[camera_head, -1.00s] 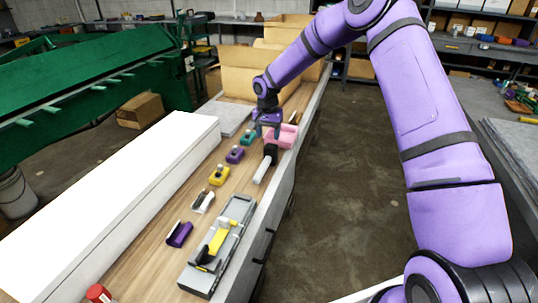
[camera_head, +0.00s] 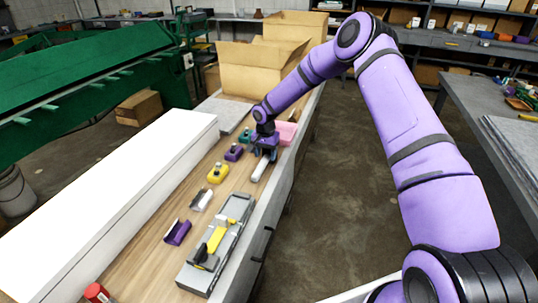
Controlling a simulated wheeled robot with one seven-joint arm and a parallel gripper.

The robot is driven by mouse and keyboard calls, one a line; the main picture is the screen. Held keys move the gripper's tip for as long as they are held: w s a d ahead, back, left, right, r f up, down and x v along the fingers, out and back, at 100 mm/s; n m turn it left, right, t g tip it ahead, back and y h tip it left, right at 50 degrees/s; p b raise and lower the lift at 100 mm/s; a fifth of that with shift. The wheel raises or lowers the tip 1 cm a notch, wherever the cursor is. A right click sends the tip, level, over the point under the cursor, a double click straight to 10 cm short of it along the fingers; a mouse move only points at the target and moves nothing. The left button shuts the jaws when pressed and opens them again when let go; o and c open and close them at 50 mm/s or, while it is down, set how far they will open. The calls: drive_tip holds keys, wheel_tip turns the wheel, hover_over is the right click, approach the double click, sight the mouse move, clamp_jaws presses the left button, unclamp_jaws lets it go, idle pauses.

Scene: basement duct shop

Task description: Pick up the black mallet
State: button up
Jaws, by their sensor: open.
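The black mallet lies on the wooden bench; its pale handle (camera_head: 259,171) points toward me. Its dark head is mostly hidden behind my gripper. My gripper (camera_head: 264,156) is open and points down, low over the mallet where the head meets the handle. I cannot tell whether the fingers touch it.
A pink tray (camera_head: 286,132) sits just behind my gripper. Purple (camera_head: 234,153), teal (camera_head: 245,135) and yellow (camera_head: 218,173) tools stand to the left. A grey tray (camera_head: 202,277) lies nearer, a long white box (camera_head: 112,205) at left, cardboard boxes (camera_head: 253,75) behind.

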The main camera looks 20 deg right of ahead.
drive_tip(key=shift+f, duration=1.4)
drive_tip(key=shift+c, duration=0.2)
clamp_jaws()
drive_tip(key=shift+r, duration=0.15)
drive_tip(key=shift+r, duration=0.6)
wheel_tip(320, 180, up, 2)
drive_tip(key=shift+r, duration=0.1)
drive_tip(key=s+a+r, duration=0.1)
drive_tip(key=s+a, duration=0.1)
drive_tip(key=s, duration=1.4)
drive_tip(key=shift+r, duration=0.2)
